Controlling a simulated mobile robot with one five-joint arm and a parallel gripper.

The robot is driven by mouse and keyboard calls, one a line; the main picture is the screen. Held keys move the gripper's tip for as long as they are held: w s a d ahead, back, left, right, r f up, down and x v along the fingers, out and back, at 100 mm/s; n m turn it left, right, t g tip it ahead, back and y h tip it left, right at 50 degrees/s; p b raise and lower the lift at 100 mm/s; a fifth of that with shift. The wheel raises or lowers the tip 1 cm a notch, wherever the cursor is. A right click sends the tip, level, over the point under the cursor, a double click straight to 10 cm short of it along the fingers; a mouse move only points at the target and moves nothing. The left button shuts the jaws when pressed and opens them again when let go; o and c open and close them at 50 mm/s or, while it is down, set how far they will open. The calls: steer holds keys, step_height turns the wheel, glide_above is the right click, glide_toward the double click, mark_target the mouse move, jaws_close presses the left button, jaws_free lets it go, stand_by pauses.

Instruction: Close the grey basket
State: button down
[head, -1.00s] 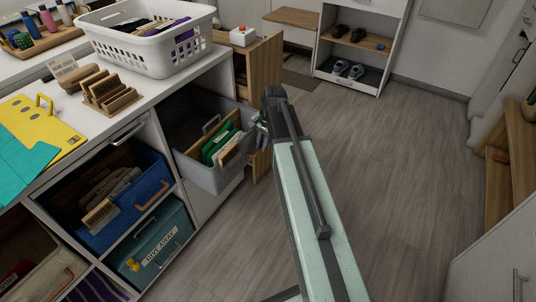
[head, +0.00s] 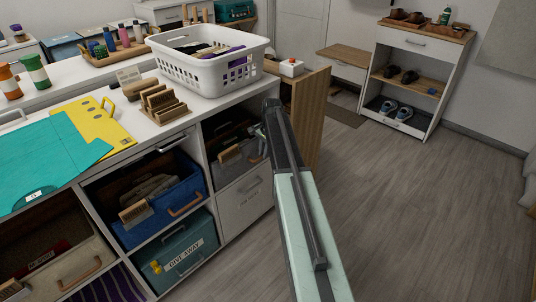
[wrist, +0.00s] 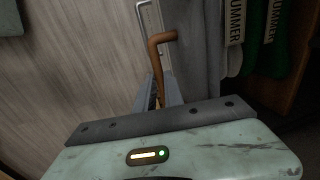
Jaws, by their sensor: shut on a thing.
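The grey basket (head: 236,171) is in the upper right cubby, with its front close to the cubby opening. It holds upright items with tan tags. In the wrist view the basket's grey front (wrist: 200,55) stands right beside my fingers, with tagged green and white items behind it. My gripper (head: 261,138) is at the basket's front, and its fingers (wrist: 158,92) are closed around the brown handle (wrist: 161,42). The arm hides part of the basket's right side in the head view, so I cannot tell whether it sits fully flush.
A white drawer (head: 245,203) with a metal handle lies below the basket. A blue basket (head: 165,212) is in the cubby to the left. A white laundry basket (head: 209,75) stands on the counter. A wooden panel (head: 311,115) stands right of the cubby. The floor at right is clear.

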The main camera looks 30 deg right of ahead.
steer(key=shift+w+a, duration=0.3)
steer(key=shift+a, duration=0.05)
steer(key=c, duration=1.5)
jaws_free()
steer(key=shift+o, duration=0.2)
steer(key=shift+d, duration=0.15)
steer(key=shift+d, duration=0.1)
step_height(320, 180, up, 8)
steer(key=s+p, duration=0.1)
steer(key=p, duration=0.6)
steer(key=shift+s+d+f+p, duration=0.15)
steer(key=shift+s+d+p, duration=0.1)
steer(key=shift+p, duration=0.1)
